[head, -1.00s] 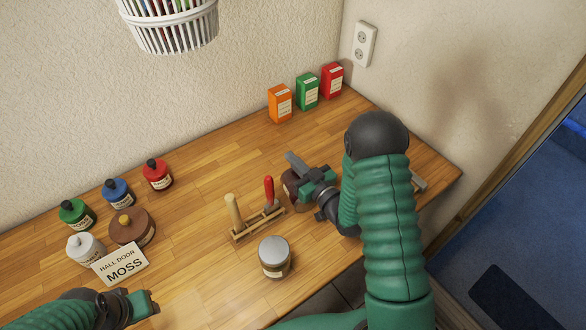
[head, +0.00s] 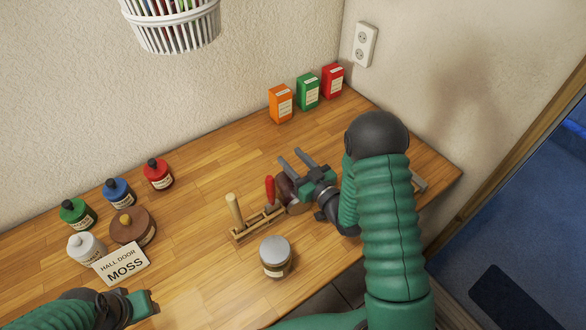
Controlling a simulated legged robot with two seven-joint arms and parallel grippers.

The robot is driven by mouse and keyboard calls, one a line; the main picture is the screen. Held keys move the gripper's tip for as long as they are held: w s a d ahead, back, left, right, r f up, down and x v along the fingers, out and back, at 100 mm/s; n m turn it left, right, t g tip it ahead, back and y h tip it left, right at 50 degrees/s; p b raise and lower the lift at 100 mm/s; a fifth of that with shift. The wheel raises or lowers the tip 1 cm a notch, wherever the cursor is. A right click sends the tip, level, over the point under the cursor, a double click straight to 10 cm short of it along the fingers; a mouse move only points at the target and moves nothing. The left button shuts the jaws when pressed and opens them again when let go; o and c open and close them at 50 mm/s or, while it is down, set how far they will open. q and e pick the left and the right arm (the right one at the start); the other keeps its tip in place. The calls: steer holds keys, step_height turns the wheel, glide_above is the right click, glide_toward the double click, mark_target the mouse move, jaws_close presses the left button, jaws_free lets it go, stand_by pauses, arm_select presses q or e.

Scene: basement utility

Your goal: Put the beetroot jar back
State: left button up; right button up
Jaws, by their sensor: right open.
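A squat dark reddish-brown jar (head: 288,193) stands on the bench, partly hidden by my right gripper. My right gripper (head: 293,160) is open, its two dark fingers pointing away up-left just beyond this jar, with nothing seen between the tips. A red jar with a dark cap (head: 158,174) stands in a row with a blue jar (head: 118,192) and a green jar (head: 77,214). No readable label tells which jar is beetroot. My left gripper (head: 150,300) is low at the left, near the card; its jaw opening is not clear.
A wooden rack (head: 257,225) holds a tan-handled and a red-handled tool. A grey-lidded jar (head: 276,257) stands in front. A white bottle (head: 85,248), a brown pot (head: 132,227) and a "HALL DOOR MOSS" card (head: 121,263) stand left. Boxes (head: 308,92) line the back. The middle back is clear.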

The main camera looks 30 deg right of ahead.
steer(key=o, duration=1)
